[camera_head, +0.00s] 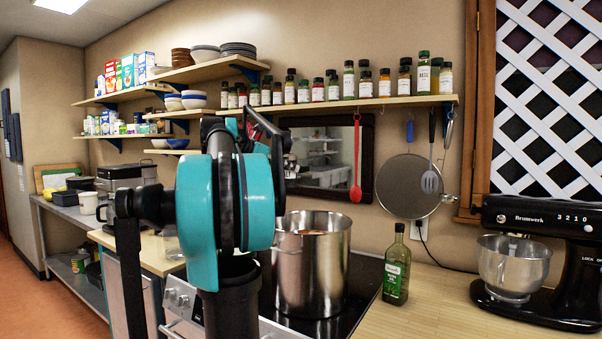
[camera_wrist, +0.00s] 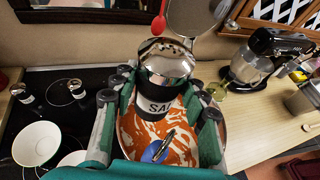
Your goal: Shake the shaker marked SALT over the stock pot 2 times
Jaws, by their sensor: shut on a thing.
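The stock pot (camera_head: 323,276) is a tall steel pot on the black cooktop. In the wrist view it lies below my gripper, with orange and white contents (camera_wrist: 185,153) inside. My gripper (camera_wrist: 160,98) is shut on the salt shaker (camera_wrist: 168,62), its green-and-grey fingers on either side. The shaker has a shiny domed metal top with small holes and a dark band. Its label shows "SA", the rest hidden or cut off. It is over the pot. Its exact tilt is hard to tell. In the head view my arm hides the shaker and most of the gripper.
Two other shakers (camera_wrist: 20,93) (camera_wrist: 76,89) stand on the cooktop at left, near a white bowl (camera_wrist: 37,143). A green bottle (camera_head: 396,268) stands right of the pot. A stand mixer (camera_head: 550,250) is farther right. A spice shelf (camera_head: 350,103) runs along the wall.

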